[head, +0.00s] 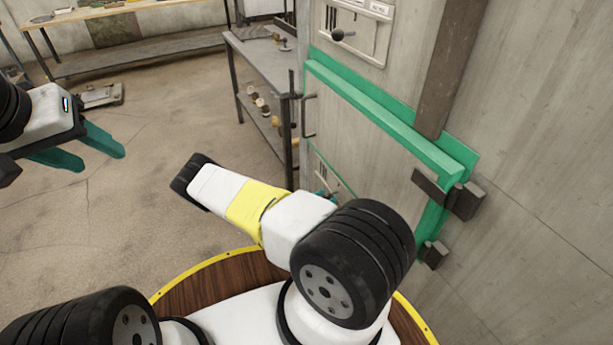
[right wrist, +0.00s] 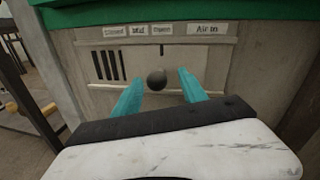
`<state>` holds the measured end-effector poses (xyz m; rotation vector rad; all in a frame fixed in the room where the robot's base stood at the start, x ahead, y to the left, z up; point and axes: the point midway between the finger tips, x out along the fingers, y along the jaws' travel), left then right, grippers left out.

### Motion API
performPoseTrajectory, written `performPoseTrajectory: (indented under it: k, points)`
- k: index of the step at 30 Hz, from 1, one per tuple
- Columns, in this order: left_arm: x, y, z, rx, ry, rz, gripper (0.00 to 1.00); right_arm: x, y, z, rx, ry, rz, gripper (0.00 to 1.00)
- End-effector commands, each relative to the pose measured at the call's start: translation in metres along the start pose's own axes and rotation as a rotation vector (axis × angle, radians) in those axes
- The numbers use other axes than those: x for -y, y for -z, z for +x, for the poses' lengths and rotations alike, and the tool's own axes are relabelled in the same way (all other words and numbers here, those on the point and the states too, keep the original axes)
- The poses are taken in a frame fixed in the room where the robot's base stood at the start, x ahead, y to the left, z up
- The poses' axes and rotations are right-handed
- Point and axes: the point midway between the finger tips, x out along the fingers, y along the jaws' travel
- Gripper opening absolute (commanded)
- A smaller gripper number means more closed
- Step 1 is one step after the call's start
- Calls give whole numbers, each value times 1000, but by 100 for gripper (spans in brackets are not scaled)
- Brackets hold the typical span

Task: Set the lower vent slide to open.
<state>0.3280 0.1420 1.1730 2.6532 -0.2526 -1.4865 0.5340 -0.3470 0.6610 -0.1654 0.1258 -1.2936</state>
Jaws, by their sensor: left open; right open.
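The lower vent slide is a pale plate with a round dark knob (right wrist: 156,79), seen close up in the right wrist view. Labels (right wrist: 138,30) above it read Closed, Mid, Open and Air in. The knob sits roughly below the Open label, and several dark slots (right wrist: 107,66) show to its left. My right gripper (right wrist: 161,75) is open, with one teal finger on each side of the knob; I cannot tell whether either touches it. In the head view my right arm mostly hides this vent. My left gripper (head: 101,158) is open and empty, out at the left.
An upper vent with its own knob (head: 337,35) is above the green door frame (head: 385,115). A door handle (head: 308,116) and dark hinges (head: 462,201) stick out. A metal shelf table (head: 265,60) stands left of the door. The floor at left is mostly clear.

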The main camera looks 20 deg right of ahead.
Motion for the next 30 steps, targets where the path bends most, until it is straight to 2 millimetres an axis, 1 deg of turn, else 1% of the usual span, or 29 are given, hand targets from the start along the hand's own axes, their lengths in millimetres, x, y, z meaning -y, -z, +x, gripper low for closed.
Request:
performPoseTrajectory:
  k: [5,9,12,15,20,30]
  points:
    - [0,0,0,0,0,0,50,-1,0,-21,-1,-3,0,50]
    - [0,0,0,0,0,0,50,-1,0,-46,-1,-3,-1,50]
    - [0,0,0,0,0,0,50,0,0,-61,0,-2,0,50]
    - [0,0,0,0,0,0,50,0,0,-72,-1,-2,0,50]
    - [0,0,0,0,0,0,50,1,1,-78,-1,1,0,50]
    - [0,0,0,0,0,0,50,0,0,-78,-1,1,0,50]
